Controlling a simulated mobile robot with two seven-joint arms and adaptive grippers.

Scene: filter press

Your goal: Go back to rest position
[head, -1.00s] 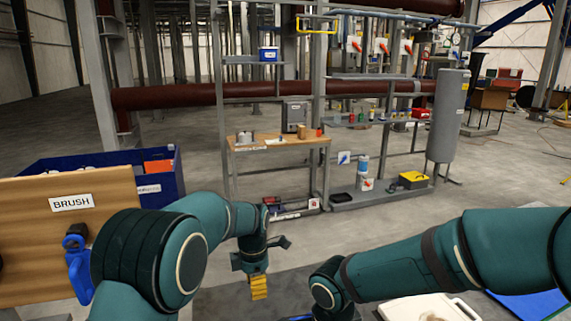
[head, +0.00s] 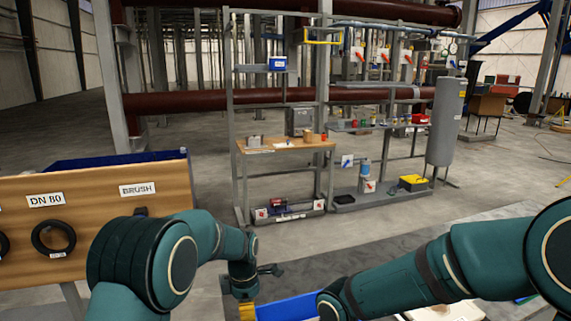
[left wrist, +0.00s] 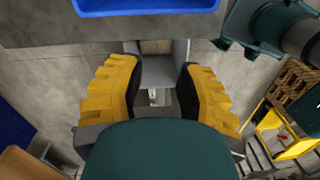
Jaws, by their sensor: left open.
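My left gripper (head: 247,311) hangs below my left forearm at the bottom of the head view, where only one yellow finger shows, cut by the frame edge. In the left wrist view my left gripper (left wrist: 157,85) has its two yellow fingers spread wide with nothing between them. My right arm (head: 430,270) reaches in from the right in the head view. Its gripper lies out of the frame. A teal arm part shows at the top right of the left wrist view, but I cannot tell which part it is.
A wooden panel (head: 95,240) with DN 80 and BRUSH labels and black rings stands at the left. A blue tray (head: 290,306) lies low between my arms; a blue container edge (left wrist: 150,6) shows in the left wrist view. A shelf with a wooden top (head: 285,145) stands beyond open floor.

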